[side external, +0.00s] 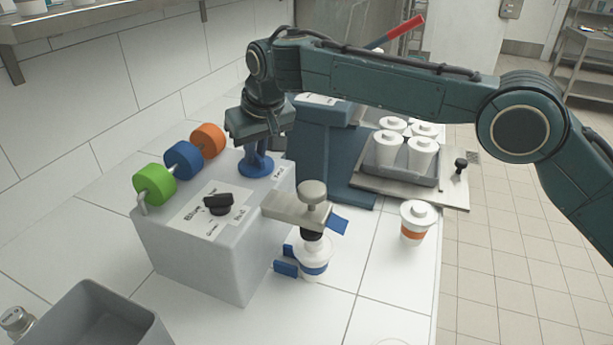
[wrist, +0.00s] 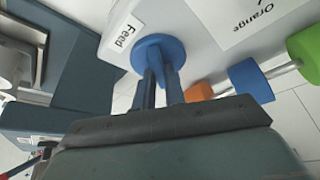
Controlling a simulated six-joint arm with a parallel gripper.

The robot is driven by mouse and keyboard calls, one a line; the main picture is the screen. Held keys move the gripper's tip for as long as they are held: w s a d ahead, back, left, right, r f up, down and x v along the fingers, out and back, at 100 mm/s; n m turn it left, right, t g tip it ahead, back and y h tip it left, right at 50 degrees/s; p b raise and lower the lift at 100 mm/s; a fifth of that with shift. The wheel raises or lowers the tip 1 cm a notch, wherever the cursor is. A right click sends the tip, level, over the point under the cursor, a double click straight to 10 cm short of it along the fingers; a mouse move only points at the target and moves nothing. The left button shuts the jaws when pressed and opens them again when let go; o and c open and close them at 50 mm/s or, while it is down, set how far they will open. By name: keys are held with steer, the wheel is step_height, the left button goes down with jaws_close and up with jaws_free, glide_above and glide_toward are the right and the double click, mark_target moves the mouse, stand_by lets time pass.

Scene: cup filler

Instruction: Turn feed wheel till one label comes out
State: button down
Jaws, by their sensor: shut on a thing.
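The blue feed wheel (side external: 257,171) sits on top of the grey label box (side external: 190,262), near its back corner. In the wrist view the wheel (wrist: 158,48) is beside the "Feed" sign (wrist: 126,33). My gripper (side external: 257,156) points down at the wheel and is shut on it; its two dark blue fingers (wrist: 161,75) show in the wrist view. Part of the wheel is hidden by the fingers. Green (side external: 154,185), blue (side external: 183,160) and orange (side external: 207,140) rolls hang on a rod along the box's left side. A black selector knob (side external: 218,204) sits on top.
A metal plate with a round knob (side external: 312,193) juts over a white cup with a blue band (side external: 313,268). Blue pieces stick out beside it. A cup with an orange band (side external: 413,234) stands to the right. A grey bin (side external: 88,318) is front left. A tray (side external: 372,184) holds several cups.

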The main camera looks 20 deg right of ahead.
mark_target(257, 156)
steer(key=shift+a+m, duration=0.1)
steer(key=shift+m, duration=0.5)
steer(key=shift+r+m+h, duration=0.1)
steer(key=shift+m+h, duration=0.3)
steer(key=shift+m, duration=0.1)
steer(key=c, duration=1.5)
jaws_free()
steer(key=shift+o, duration=0.2)
steer(key=shift+v, duration=1.45)
steer(key=shift+s, duration=0.2)
steer(key=shift+r, duration=0.1)
steer(key=shift+s, duration=0.3)
